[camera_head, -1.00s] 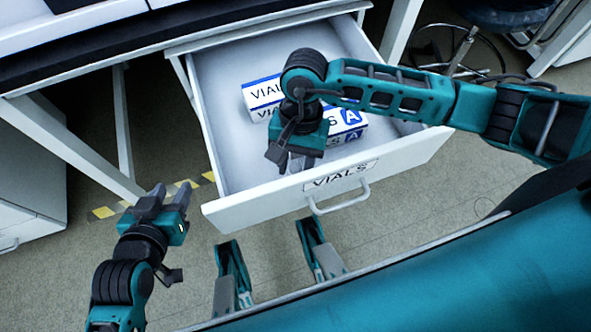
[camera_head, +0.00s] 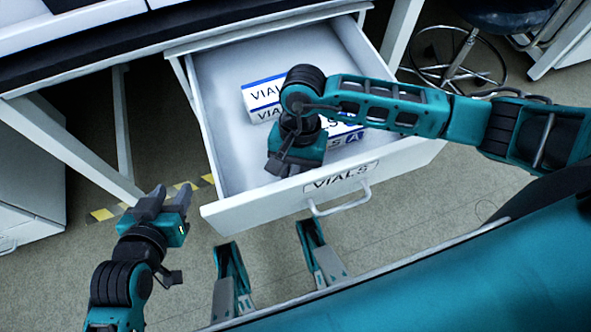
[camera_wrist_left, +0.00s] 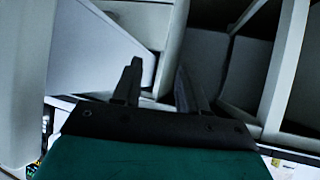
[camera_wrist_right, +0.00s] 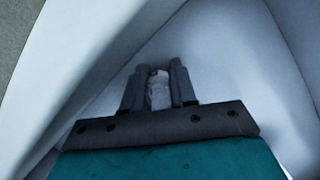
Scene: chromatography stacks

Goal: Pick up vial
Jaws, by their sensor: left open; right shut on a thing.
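In the right wrist view a small whitish vial (camera_wrist_right: 158,90) stands between the two fingers of my right gripper (camera_wrist_right: 158,82), which is shut on it. In the head view this gripper is inside the open drawer, near its front panel, and its fingertips and the vial are hidden behind the wrist and panel. My left gripper (camera_head: 166,201) is open and empty, outside the drawer to its left. It also shows in the left wrist view (camera_wrist_left: 157,82), with nothing between its fingers.
The open drawer (camera_head: 222,125) has a front panel labelled VIALS and a handle (camera_head: 340,203). White boxes marked VIALS (camera_head: 262,93) lie in it, partly covered by my right arm. Table legs and a cabinet (camera_head: 30,185) stand at the left; a stool (camera_head: 465,55) stands at the back right.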

